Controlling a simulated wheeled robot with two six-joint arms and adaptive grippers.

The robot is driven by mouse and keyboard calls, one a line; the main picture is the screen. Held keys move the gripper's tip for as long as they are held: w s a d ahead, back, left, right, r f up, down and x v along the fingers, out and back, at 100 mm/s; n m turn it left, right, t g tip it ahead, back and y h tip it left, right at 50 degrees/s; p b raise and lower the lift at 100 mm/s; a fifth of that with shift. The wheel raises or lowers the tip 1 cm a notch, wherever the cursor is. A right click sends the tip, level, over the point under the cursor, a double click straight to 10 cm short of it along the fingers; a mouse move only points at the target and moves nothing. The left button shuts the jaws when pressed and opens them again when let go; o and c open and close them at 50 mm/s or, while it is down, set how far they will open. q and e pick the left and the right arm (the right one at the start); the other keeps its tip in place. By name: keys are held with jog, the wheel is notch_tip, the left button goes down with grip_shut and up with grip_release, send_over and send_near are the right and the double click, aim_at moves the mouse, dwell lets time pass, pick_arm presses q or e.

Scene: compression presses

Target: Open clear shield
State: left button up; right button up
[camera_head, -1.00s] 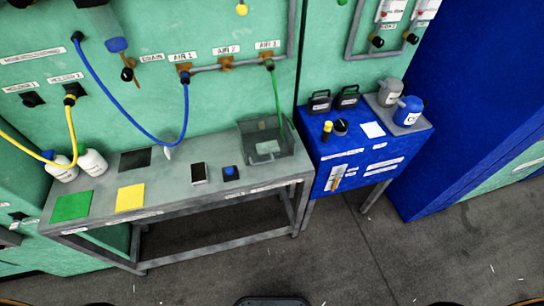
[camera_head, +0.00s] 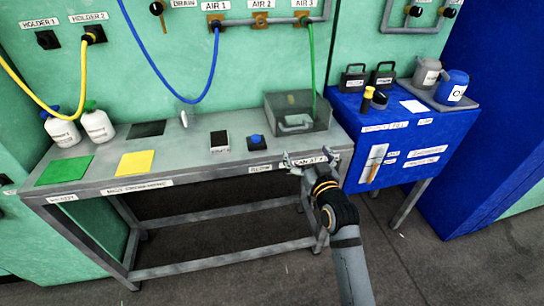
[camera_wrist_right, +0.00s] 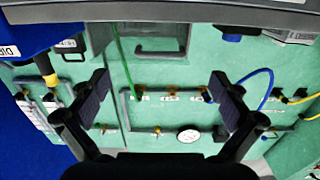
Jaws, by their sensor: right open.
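The clear shield (camera_head: 318,110) is a smoky transparent box at the right end of the grey workbench (camera_head: 200,172). A light handle-like piece (camera_head: 296,121) shows at its front. In the right wrist view, the shield (camera_wrist_right: 125,30) is at the top with a dark handle (camera_wrist_right: 160,52). My right gripper (camera_head: 308,158) is at the bench's front edge, in front of and below the shield. Its two fingers are wide apart and empty in the wrist view (camera_wrist_right: 160,88), and it looks apart from the handle. My left gripper is not in view.
A blue cabinet (camera_head: 425,150) with bottles, black cases and a yellow-topped item stands right of the bench. Green (camera_head: 64,171) and yellow (camera_head: 135,162) mats lie at the left. A green hose (camera_head: 311,60) hangs by the shield. A blue hose (camera_head: 150,80) hangs left.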

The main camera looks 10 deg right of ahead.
aim_at(295, 129)
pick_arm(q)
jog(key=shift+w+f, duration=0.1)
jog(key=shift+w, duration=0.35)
pick_arm(e)
jog(key=w, duration=0.7)
jog(key=w+r, duration=0.1)
jog(key=w, duration=0.2)
jog(key=shift+w+a+r, duration=0.1)
jog(key=shift+w+a, duration=0.05)
jog(key=shift+a, duration=0.1)
